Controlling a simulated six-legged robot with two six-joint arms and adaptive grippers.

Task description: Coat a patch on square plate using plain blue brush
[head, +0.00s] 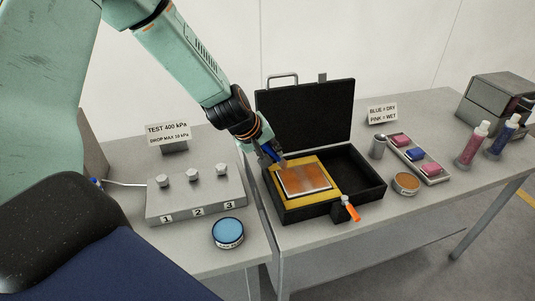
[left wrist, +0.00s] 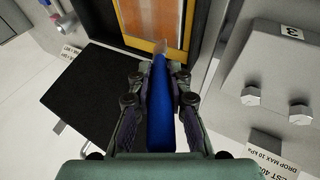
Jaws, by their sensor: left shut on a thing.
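My left gripper (head: 270,155) is shut on the plain blue brush (left wrist: 160,108), seen handle-first in the left wrist view. The brush's pale bristle tip (left wrist: 163,48) points away from the gripper, toward the square plate. The square plate (head: 305,180) has an orange-brown face with a light rim and lies on a yellow bed in the open black case. It also shows in the left wrist view (left wrist: 143,18). My right gripper is not in view.
A blue-topped tin (head: 228,233) sits left; an orange-brown-topped tin (head: 406,183) sits right. A numbered valve block (head: 195,205) is left. A tray of pads (head: 418,158) and bottles stand right.

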